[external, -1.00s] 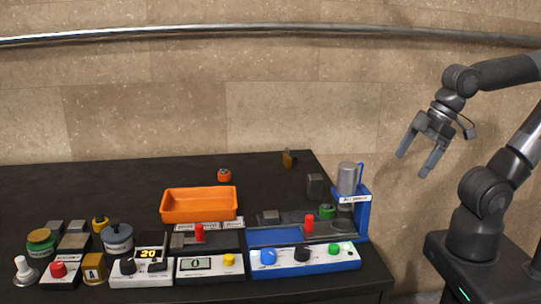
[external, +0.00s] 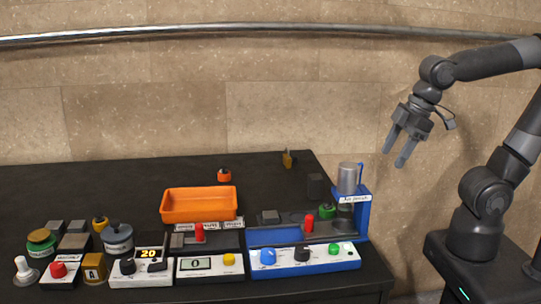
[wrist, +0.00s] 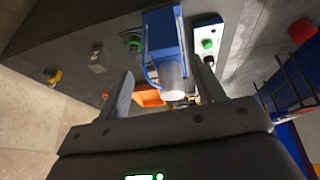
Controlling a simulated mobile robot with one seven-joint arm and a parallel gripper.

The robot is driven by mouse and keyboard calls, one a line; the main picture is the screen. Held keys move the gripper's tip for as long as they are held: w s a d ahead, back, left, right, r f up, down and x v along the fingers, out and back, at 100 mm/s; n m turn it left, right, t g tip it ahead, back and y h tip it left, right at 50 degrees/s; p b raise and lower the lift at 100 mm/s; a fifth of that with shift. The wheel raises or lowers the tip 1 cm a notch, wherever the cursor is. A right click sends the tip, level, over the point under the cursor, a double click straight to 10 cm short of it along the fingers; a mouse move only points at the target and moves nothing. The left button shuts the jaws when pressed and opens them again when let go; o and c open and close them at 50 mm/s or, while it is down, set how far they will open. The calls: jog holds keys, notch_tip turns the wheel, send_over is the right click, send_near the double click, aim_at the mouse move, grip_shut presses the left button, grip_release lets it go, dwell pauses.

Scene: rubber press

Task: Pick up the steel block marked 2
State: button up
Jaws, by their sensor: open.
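My gripper (external: 393,158) is open and empty, high in the air to the right of the table. Its two spread fingers also show in the wrist view (wrist: 160,65). A grey steel block (external: 315,186) stands on the table behind the blue press, left of and below my gripper. In the wrist view the block (wrist: 98,59) is at the upper left, outside the fingers, with a small dark mark that I cannot read for certain. Other grey blocks lie near the press (external: 270,216) and at the table's left (external: 55,226); I see no readable number on them.
The blue press (external: 362,215) with its grey cylinder stands at the table's right end. A padlock (external: 288,159) is behind the block. An orange tray (external: 199,218) and several control boxes fill the front. The back left of the table is clear.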

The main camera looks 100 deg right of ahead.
jog(key=w+d+f+g, duration=0.2)
jog(key=w+d+g, duration=0.1)
jog(key=w+d, duration=0.65)
jog(key=g, duration=0.2)
send_over(315, 176)
jog(key=shift+y, duration=0.3)
notch_tip(315, 176, down, 6)
jog(key=shift+s+r, duration=0.15)
jog(key=shift+r, duration=0.1)
jog(key=shift+d+f, duration=0.25)
jog(key=shift+d, duration=0.05)
notch_tip(315, 176, down, 5)
jog(key=shift+r, duration=0.15)
jog(key=shift+a+f, duration=0.2)
jog(key=shift+f, duration=1.3)
jog(key=shift+a+f, duration=0.15)
jog(key=shift+f, duration=1.3)
jog(key=shift+c, duration=0.3)
grip_shut()
